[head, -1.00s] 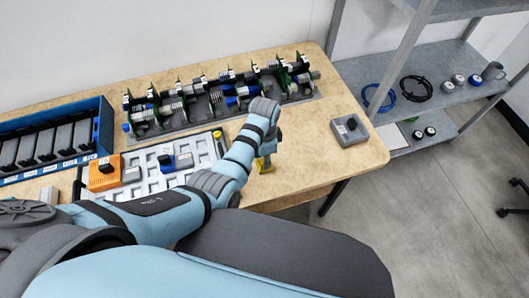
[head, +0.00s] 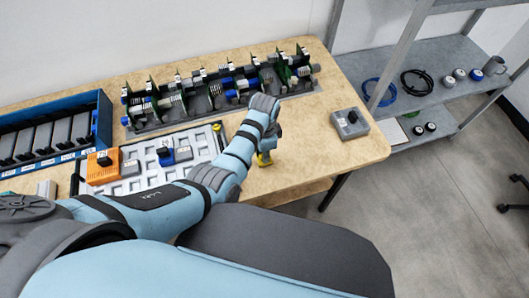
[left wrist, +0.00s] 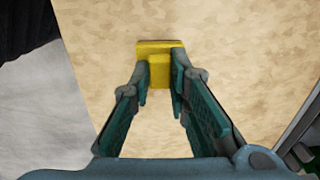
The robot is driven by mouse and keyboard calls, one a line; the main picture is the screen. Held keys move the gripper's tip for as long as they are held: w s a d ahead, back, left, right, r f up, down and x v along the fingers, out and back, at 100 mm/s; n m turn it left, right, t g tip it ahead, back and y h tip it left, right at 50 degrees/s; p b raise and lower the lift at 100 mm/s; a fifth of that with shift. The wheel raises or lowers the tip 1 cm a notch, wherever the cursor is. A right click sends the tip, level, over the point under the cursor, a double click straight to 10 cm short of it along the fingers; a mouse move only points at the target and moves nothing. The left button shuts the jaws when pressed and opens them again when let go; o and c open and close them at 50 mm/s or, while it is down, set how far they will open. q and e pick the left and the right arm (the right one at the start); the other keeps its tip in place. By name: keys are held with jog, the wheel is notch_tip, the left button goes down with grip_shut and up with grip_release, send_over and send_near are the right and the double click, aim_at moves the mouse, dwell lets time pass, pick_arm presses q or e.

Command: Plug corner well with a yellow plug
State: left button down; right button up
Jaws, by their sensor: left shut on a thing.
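My left gripper (head: 266,150) is shut on a yellow plug (head: 264,159), above the bare wood at the front right of the worktable. In the left wrist view the two fingers (left wrist: 161,84) close on the narrow part of the yellow plug (left wrist: 160,50); its wider bar lies beyond the fingertips. I cannot tell how high it is above the wood. The pale tray (head: 128,184) with several recesses lies to the left of the gripper, partly hidden by my left arm. I cannot make out which recess is the corner well. My right gripper is not in view.
A long rack (head: 150,128) of green boards and cylinders runs along the back of the table. A blue bin (head: 104,125) stands at the left. An orange block (head: 103,165) sits on the tray. A grey box (head: 350,122) stands right of the gripper, with bare wood between.

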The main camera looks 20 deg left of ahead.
pick_arm(q)
jog(key=shift+s+r+p, duration=0.1)
jog(key=shift+s+p, duration=0.2)
jog(key=shift+p, duration=0.25)
jog(key=shift+w+a+r+p, duration=0.1)
jog(key=shift+w+r+p, duration=0.25)
jog(key=shift+r+p, duration=0.6)
notch_tip(320, 180, up, 3)
jog(key=shift+f+p, duration=0.2)
jog(key=shift+p, duration=1.05)
jog(key=shift+r, duration=2.45)
